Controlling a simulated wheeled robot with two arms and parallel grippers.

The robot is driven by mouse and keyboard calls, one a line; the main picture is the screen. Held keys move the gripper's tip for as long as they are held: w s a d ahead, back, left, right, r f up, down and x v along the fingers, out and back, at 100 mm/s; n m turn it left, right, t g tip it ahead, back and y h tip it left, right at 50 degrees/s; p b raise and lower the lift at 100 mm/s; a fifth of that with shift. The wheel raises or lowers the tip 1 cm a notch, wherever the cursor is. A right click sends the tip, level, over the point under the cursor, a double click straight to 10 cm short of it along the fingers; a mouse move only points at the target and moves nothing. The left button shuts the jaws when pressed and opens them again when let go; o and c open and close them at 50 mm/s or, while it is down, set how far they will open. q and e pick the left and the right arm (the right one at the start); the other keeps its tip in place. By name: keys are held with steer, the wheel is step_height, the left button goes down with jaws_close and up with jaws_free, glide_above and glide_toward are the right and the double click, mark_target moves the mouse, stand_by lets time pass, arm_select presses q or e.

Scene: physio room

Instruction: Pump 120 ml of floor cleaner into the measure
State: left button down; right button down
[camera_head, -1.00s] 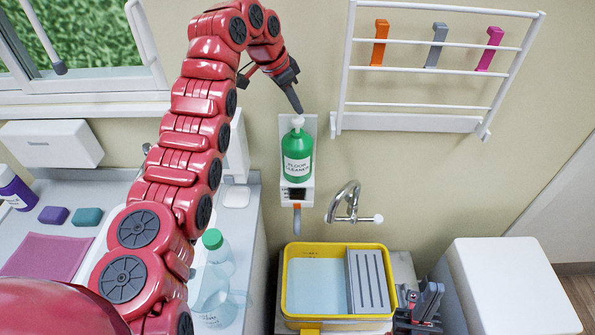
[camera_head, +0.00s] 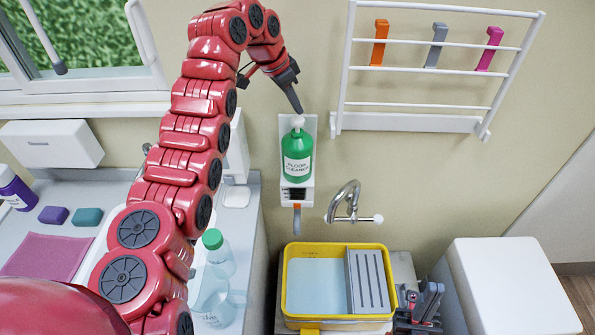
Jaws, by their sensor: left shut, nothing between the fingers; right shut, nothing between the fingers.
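The green floor cleaner bottle (camera_head: 297,166) stands upright in a white wall holder, with a white pump head (camera_head: 298,122) on top. My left gripper (camera_head: 298,108) is shut and empty, its tips pointing down just above the pump head. I cannot tell whether they touch it. A clear jug-like vessel (camera_head: 216,296), perhaps the measure, stands on the left counter, partly hidden by my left arm. My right gripper (camera_head: 420,300) is low at the right, beside the yellow tub, shut and empty.
A yellow tub (camera_head: 288,285) with pale blue liquid and a grey ribbed insert stands below the wall tap (camera_head: 349,200). A bottle with a green cap (camera_head: 213,240) is behind the jug. A white box (camera_head: 510,285) is at right. A wall rack (camera_head: 430,122) hangs above.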

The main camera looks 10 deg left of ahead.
mark_target(298, 118)
arm_select(q)
steer(key=shift+f, duration=0.15)
steer(key=shift+f+b, duration=1)
steer(key=shift+f, duration=0.35)
steer(key=shift+r+p, duration=0.65)
steer(key=shift+r, duration=0.75)
steer(key=shift+f, duration=0.15)
